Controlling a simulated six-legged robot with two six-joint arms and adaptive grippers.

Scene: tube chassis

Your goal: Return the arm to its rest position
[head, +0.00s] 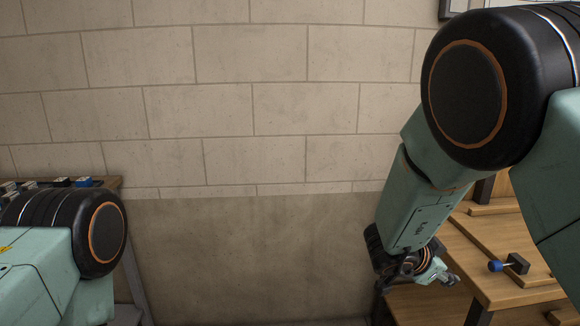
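My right arm (415,205) comes in from the right, bent at a large black joint, with its pale green forearm hanging down. My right gripper (447,279) is small at the lower end of that arm, in front of the wooden bench's left side. Its fingers are too small to tell whether they are open or shut. My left arm (50,265) shows only as a black joint and green link at the lower left. My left gripper is outside the view.
A wooden bench (480,255) stands at the right, with a blue-tipped black part (510,264) on top. A table (112,183) at the left edge holds several small black and blue parts (83,182). A bare block wall (250,150) fills the back; the middle is clear.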

